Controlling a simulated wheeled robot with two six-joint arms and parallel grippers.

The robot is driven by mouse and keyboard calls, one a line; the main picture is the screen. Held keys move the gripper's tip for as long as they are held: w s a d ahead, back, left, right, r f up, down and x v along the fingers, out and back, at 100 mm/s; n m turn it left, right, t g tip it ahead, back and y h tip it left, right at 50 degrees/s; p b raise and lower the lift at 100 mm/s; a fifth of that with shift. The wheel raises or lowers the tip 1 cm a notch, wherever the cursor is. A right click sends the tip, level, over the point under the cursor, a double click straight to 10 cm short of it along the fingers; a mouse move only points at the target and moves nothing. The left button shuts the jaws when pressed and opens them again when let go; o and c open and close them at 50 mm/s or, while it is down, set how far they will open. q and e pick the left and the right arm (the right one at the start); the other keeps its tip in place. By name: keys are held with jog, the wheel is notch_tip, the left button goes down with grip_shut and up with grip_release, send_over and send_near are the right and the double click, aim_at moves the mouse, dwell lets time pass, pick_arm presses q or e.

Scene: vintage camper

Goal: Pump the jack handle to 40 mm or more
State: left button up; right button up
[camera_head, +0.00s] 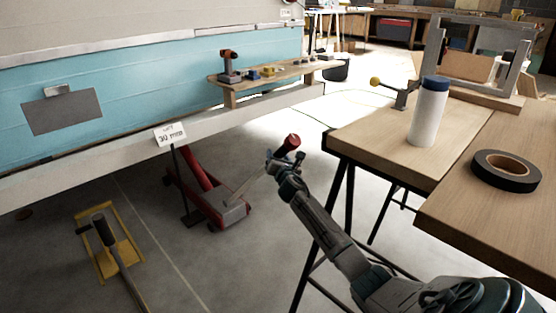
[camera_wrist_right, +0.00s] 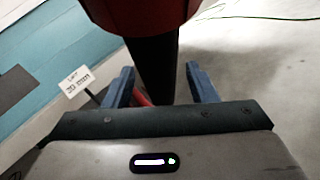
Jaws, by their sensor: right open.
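The red floor jack (camera_head: 232,210) stands on the concrete beside the camper's lower edge. Its handle rises to a red grip (camera_head: 289,143); the grip also shows large at the top of the right wrist view (camera_wrist_right: 140,15). My right gripper (camera_head: 283,164) is at the handle just below the grip. In the right wrist view the jaws (camera_wrist_right: 162,82) are open, with the dark handle shaft (camera_wrist_right: 154,65) between them and gaps on both sides. A white lift sign (camera_head: 171,135) by the jack seems to read 30 mm. My left gripper is out of view.
A yellow frame (camera_head: 103,270) lies on the floor at left.

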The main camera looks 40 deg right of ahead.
jog(key=shift+w+d, duration=0.25)
jog(key=shift+w, duration=0.25)
